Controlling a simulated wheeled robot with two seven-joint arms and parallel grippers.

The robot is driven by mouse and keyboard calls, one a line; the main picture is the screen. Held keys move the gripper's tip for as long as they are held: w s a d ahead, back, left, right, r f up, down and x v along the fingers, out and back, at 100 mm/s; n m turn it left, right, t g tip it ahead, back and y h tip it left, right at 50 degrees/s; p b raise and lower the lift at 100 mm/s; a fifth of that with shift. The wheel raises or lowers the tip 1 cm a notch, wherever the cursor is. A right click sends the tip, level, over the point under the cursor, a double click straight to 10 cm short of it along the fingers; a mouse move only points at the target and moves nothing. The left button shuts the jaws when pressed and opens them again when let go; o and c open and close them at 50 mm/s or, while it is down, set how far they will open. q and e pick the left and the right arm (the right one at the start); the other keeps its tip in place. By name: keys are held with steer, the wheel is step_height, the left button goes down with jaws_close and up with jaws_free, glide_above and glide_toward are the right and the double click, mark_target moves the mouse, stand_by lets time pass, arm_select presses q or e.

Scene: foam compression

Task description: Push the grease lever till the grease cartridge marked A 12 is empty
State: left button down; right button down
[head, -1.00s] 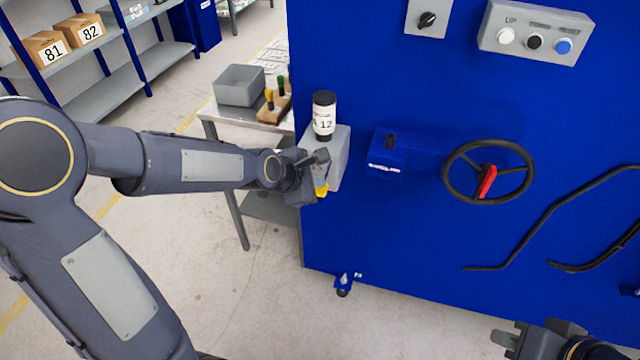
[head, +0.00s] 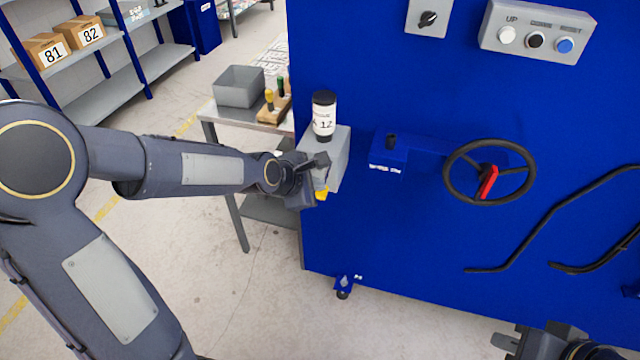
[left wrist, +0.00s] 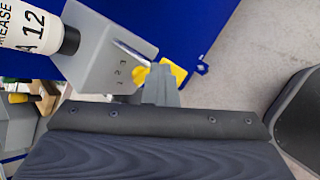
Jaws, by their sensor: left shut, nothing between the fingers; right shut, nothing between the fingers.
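The grease cartridge (head: 324,115), white with a black cap and marked A 12, stands upright on a grey pump box (head: 341,155) on the blue machine's left side. It also shows in the left wrist view (left wrist: 32,28), with the box (left wrist: 105,55) bearing small numbers. The yellow end of the grease lever (head: 321,193) shows below the box, partly hidden by my left gripper (head: 322,172). In the left wrist view my shut left fingers (left wrist: 161,82) are right at the yellow lever (left wrist: 174,72); contact cannot be told. My right gripper (head: 506,342) is shut and empty at the bottom right.
The blue machine panel (head: 400,235) carries a black handwheel (head: 447,184) with a red handle, a button box (head: 537,32) and black bent rails. A table with a grey bin (head: 239,86) and a wooden tool block (head: 271,112) stands behind my left arm.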

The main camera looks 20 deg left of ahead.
arm_select(q)
steer(key=shift+r, duration=0.1)
stand_by(0.3)
steer(key=shift+r+p, duration=1.65)
step_height(320, 180, up, 5)
steer(key=p, duration=0.4)
steer(key=shift+p, duration=0.4)
